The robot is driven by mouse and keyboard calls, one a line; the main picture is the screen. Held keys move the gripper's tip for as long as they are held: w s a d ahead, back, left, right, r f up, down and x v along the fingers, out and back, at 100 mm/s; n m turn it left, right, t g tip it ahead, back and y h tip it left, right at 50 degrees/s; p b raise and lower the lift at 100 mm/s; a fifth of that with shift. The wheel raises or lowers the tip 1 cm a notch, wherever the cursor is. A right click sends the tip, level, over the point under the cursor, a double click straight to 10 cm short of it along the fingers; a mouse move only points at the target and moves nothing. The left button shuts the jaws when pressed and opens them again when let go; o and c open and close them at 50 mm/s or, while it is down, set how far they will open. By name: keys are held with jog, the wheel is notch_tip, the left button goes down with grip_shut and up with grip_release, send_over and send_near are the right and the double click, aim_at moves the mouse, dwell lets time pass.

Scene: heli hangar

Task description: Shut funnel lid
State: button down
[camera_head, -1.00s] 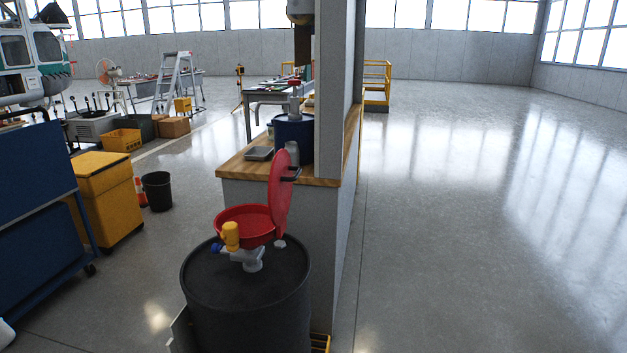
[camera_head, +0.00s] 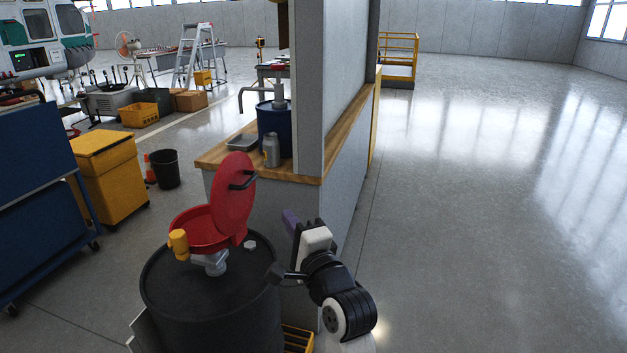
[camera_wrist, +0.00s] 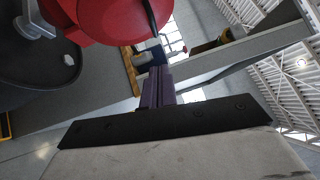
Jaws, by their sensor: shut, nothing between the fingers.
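A red funnel (camera_head: 199,236) sits on top of a black drum (camera_head: 208,290). Its round red lid (camera_head: 233,200) stands upright, open, on the funnel's right side, with a dark handle (camera_head: 243,180) on its outer face. A yellow-orange part (camera_head: 178,244) sits at the funnel's front left. My gripper (camera_head: 290,218) is shut and empty, to the right of the lid and apart from it, beside the counter wall. In the wrist view the purple fingers (camera_wrist: 157,88) point toward the gap beside the red lid (camera_wrist: 105,15), and its dark handle (camera_wrist: 151,16) shows just beyond the fingertips.
A grey partition wall with a wooden counter (camera_head: 225,152) stands right behind the drum. A yellow cabinet (camera_head: 108,178) and black bin (camera_head: 165,168) stand left. The floor at right is clear.

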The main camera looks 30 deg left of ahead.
jog(key=s+a+p+x, duration=0.1)
jog(key=p+x, duration=0.2)
jog(key=x, duration=0.9)
jog(key=shift+a+f+m+h, duration=0.2)
jog(key=shift+f+m+h, duration=0.05)
jog(key=shift+m+h, duration=0.05)
jog(key=shift+r+p, duration=0.1)
jog(key=shift+p, duration=0.35)
